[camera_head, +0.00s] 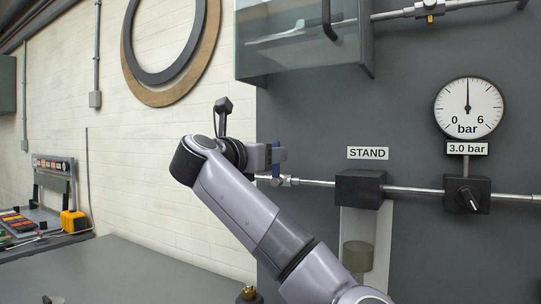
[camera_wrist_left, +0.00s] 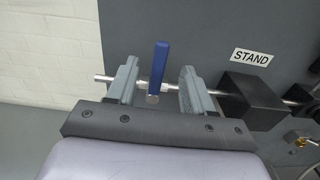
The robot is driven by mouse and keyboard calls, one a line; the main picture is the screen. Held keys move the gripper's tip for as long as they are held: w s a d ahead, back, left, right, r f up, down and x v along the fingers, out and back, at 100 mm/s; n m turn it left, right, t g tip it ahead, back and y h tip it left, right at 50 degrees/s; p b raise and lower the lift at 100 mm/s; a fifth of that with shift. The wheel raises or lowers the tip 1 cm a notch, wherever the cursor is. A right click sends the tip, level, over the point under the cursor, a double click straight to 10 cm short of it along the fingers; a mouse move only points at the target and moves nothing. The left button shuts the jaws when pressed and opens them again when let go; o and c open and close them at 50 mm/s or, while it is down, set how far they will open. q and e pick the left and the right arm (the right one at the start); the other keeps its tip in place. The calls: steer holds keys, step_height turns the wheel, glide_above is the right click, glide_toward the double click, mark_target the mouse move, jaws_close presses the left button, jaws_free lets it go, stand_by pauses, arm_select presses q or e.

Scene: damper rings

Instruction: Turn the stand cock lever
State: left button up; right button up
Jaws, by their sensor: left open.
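The stand cock lever (camera_wrist_left: 159,60) is a blue handle on a thin metal pipe, left of the STAND label. In the wrist view it points up across the pipe, between the two grey fingers of my left gripper (camera_wrist_left: 160,72). The fingers are open, with a visible gap on each side of the lever. In the head view, part of the blue lever (camera_head: 275,162) shows at the fingers of my left gripper (camera_head: 280,154), above the silver cock body (camera_head: 283,181). The wrist hides some of it. My right gripper is not in view.
The STAND label (camera_head: 368,153) is above a black block (camera_head: 360,188) on the pipe. A glass-fronted cabinet (camera_head: 300,45) hangs above. A grey bench (camera_head: 120,270) lies below left.

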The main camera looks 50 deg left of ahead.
arm_select(q)
steer(key=v, duration=0.3)
steer(key=shift+s+d, duration=0.1)
steer(key=shift+s, duration=0.1)
stand_by(0.6)
